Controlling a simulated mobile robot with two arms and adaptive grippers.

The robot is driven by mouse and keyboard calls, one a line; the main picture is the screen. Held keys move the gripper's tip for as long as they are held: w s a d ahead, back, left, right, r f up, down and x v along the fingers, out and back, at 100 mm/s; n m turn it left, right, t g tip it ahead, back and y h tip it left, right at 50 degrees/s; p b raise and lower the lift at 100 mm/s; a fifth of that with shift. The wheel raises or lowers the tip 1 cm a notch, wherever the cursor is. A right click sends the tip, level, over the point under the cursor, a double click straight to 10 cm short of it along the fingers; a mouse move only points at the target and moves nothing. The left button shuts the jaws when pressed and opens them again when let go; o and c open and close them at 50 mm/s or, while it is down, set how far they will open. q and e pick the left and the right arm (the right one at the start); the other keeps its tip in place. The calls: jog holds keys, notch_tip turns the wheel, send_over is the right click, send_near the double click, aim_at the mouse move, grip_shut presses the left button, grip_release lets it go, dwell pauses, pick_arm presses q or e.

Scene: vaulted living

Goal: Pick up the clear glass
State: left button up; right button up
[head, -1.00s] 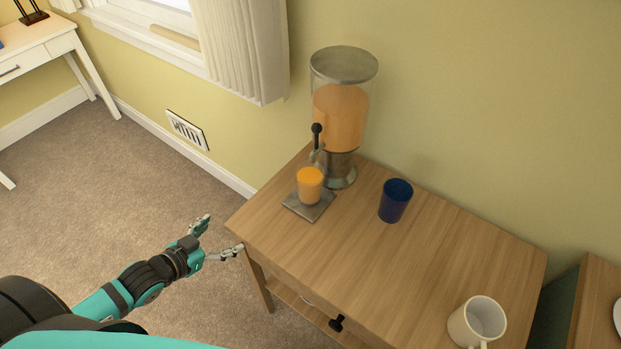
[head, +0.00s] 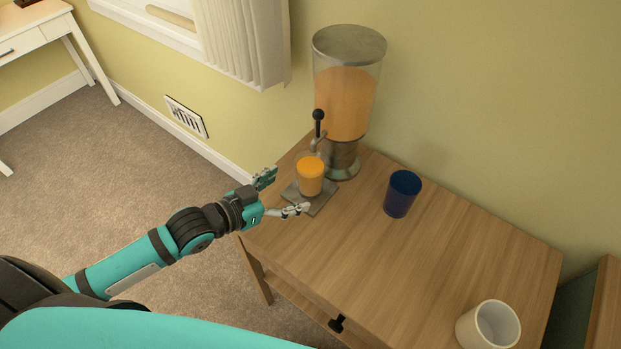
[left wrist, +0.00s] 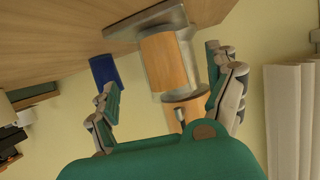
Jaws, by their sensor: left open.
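The clear glass (head: 310,177), filled with orange liquid, stands upright on a grey square coaster (head: 321,204) on the wooden table, below the dispenser's tap. My left gripper (head: 285,192) is open and empty at the table's left end. Its fingers point at the glass, one on the far side and one on the near side, with the glass just beyond the tips. In the left wrist view the glass (left wrist: 163,62) appears upside down between the spread fingers (left wrist: 165,84). My right gripper is not in view.
A drink dispenser (head: 346,100) with orange liquid stands right behind the glass. A dark blue cup (head: 402,194) stands to the right, and a white mug (head: 488,325) at the table's near right. The wooden tabletop (head: 400,270) between them is clear.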

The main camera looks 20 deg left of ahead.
aim_at(300, 179)
pick_arm(q)
jog(key=x, duration=0.8)
jog(key=shift+w, duration=0.25)
jog(key=shift+a+r, duration=0.1)
jog(key=c, duration=1.7)
jog(key=shift+r, duration=0.6)
jog(key=shift+c, duration=0.2)
jog(key=shift+s+a+r, duration=0.1)
jog(key=shift+s+r, duration=0.05)
jog(key=shift+s, duration=0.05)
jog(key=s+a, duration=0.3)
jog(key=s, duration=0.2)
jog(key=s+a, duration=0.3)
jog(key=s, duration=0.2)
jog(key=s+a, duration=0.3)
jog(key=s, duration=0.2)
